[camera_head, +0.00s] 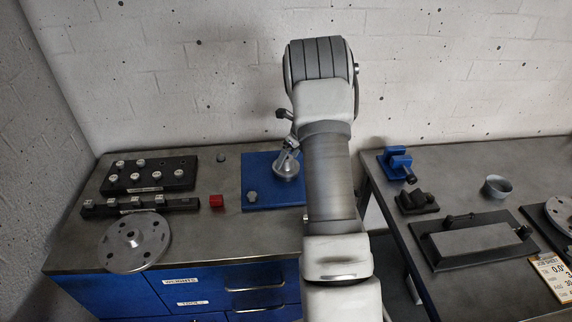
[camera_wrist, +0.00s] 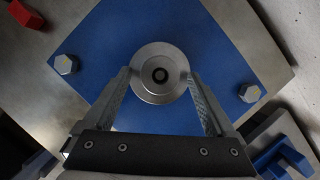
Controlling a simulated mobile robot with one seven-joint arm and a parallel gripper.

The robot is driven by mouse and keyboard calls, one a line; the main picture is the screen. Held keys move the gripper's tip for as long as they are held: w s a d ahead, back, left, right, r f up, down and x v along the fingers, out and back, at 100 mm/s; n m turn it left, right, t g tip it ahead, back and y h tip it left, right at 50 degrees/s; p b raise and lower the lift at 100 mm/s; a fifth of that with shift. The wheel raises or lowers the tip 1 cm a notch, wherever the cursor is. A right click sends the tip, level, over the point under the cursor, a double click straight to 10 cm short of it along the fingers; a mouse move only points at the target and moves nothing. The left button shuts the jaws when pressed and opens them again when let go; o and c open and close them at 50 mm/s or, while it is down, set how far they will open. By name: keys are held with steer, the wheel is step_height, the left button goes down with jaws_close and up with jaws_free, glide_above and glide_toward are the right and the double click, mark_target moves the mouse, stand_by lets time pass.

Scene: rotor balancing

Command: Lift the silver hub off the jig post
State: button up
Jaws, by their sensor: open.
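The silver hub (camera_head: 287,168) sits over the blue jig plate (camera_head: 262,203) on the left bench. In the wrist view the hub (camera_wrist: 160,75) shows from above as a round disc with a dark-ringed hole at its centre. My gripper (camera_head: 287,153) is at the hub, and my arm hides part of the plate to its right. In the wrist view my gripper (camera_wrist: 161,85) is open, with one finger on each side of the hub. I cannot tell whether the fingers touch it. The jig post is mostly hidden beneath the hub.
A silver disc with holes (camera_head: 135,242), a red block (camera_head: 216,201) and black weight racks (camera_head: 150,175) stand left of the plate. Bolt heads (camera_wrist: 249,93) rise from the plate. A second bench at right holds a blue clamp (camera_head: 396,163) and a cup (camera_head: 497,187).

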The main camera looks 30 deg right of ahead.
steer(key=shift+w+f, duration=0.15)
steer(key=shift+f, duration=0.25)
jaws_close()
